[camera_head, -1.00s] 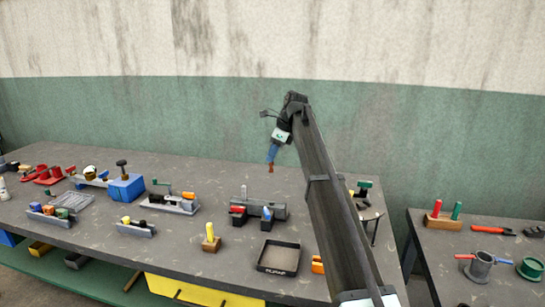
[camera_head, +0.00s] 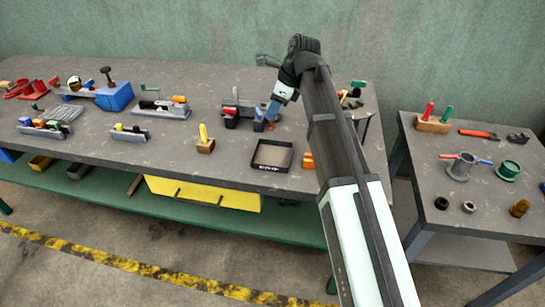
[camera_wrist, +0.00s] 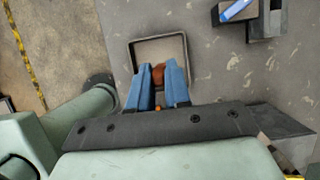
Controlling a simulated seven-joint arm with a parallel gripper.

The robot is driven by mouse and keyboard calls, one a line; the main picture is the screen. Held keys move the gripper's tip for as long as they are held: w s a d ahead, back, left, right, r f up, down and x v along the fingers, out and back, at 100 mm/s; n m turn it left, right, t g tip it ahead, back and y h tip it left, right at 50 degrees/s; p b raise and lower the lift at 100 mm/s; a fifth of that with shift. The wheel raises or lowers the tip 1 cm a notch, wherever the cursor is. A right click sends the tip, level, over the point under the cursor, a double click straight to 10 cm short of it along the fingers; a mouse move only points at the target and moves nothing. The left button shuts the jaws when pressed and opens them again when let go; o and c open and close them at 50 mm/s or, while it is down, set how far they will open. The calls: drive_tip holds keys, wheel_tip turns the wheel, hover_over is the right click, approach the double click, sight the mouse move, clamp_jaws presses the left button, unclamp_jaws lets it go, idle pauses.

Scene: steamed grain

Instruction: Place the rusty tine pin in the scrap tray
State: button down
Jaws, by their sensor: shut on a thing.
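My gripper (camera_head: 271,113) has blue fingers and is shut on the rusty tine pin (camera_wrist: 158,75), a small reddish-brown piece between the fingertips. In the head view the pin's tip (camera_head: 270,127) shows just below the fingers. The scrap tray (camera_head: 270,168) is a shallow dark square tray with a lettered front wall, near the table's front edge. In the head view my gripper appears above and behind the tray. In the wrist view the tray's rim (camera_wrist: 158,37) shows beyond the fingertips, partly hidden by them. The pin's height above the tray is hard to tell.
A yellow-handled piece in a wooden block (camera_head: 204,140) stands left of the tray. An orange item (camera_head: 308,161) lies to its right. A grey fixture with red and blue parts (camera_head: 238,112) stands behind. A second table (camera_head: 440,190) is at right.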

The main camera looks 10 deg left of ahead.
drive_tip(key=shift+s+d+f, duration=0.1)
drive_tip(key=shift+s+f, duration=0.1)
drive_tip(key=shift+f, duration=1.55)
drive_tip(key=shift+s+d+f, duration=0.1)
drive_tip(key=shift+s+f, duration=0.15)
drive_tip(key=shift+f, duration=1.45)
drive_tip(key=shift+s+f, duration=0.2)
drive_tip(key=shift+f, duration=1.55)
drive_tip(key=shift+f, duration=0.1)
drive_tip(key=c, duration=1.1)
unclamp_jaws()
drive_tip(key=v, duration=1.2)
drive_tip(key=shift+d, duration=0.1)
